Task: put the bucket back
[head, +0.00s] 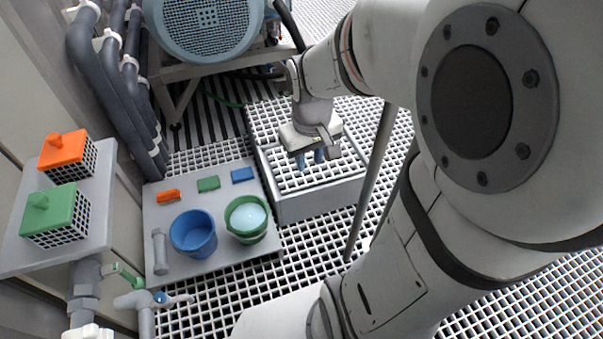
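A blue bucket (193,236) stands upright on a grey board on the floor, and its inside looks empty. A green bucket (245,222) stands just right of it on the same board, with something pale inside. My gripper (311,158) is to the right of both buckets, over a grey grated box. Its two blue fingertips show with a gap between them, and I see nothing held. I cannot tell how high they are above the grating.
The board (165,217) bears orange, green and blue blocks along its back and a grey cylinder (160,250) at left. The grated box (320,203) adjoins it. A pole (370,180) stands right of the box. Pipes and a shelf (100,190) line the left.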

